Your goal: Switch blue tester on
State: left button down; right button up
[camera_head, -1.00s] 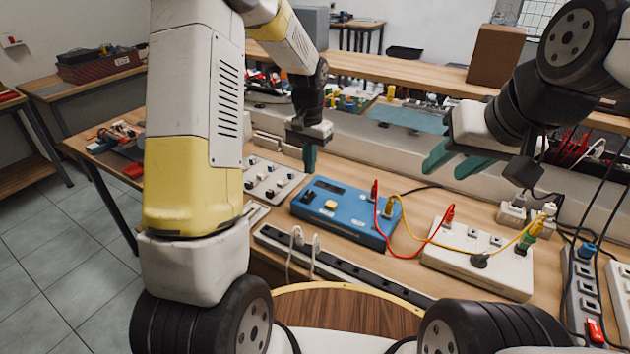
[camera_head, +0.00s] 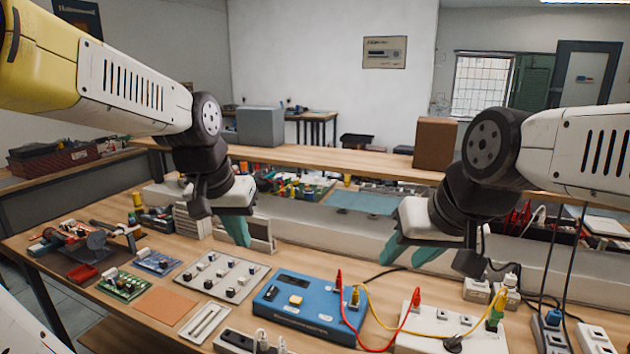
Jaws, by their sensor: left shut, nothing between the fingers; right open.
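The blue tester (camera_head: 300,314) lies flat on the workbench in the lower middle of the head view. Its top has a dark display, a dark knob and a pale yellow-white switch (camera_head: 296,300). Red and yellow leads are plugged in at its right end. I cannot tell the switch's position. My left gripper (camera_head: 239,236) is shut and empty, pointing down above the bench behind and left of the tester. My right gripper (camera_head: 407,254) is open and empty, above the bench behind and right of the tester.
A white panel with several switches (camera_head: 222,277) lies left of the tester. A white socket box (camera_head: 480,338) with the leads stands right. Power strips and cables crowd the right side. Circuit boards (camera_head: 122,286) and tools lie at the left. A raised shelf (camera_head: 330,160) runs behind.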

pick_arm(q)
jog(key=s+r+n+t, duration=0.1)
jog(key=s+t, duration=0.1)
jog(key=s, duration=0.7)
jog(key=shift+r+h, duration=0.3)
jog(key=shift+r, duration=0.05)
jog(key=shift+w, duration=0.15)
jog(key=w+f+m+g, duration=0.1)
jog(key=w+f, duration=0.3)
jog(key=w, duration=0.3)
jog(key=w+d+f+m+g+y, duration=0.1)
jog(key=w+f+g, duration=0.1)
jog(key=w, duration=0.6)
jog(key=w+d+f+m+g, duration=0.1)
jog(key=w+f, duration=0.4)
jog(key=w, duration=0.2)
jog(key=shift+w+d+f+m, duration=0.15)
jog(key=shift+w+f+m, duration=0.1)
jog(key=shift+f+m, duration=0.05)
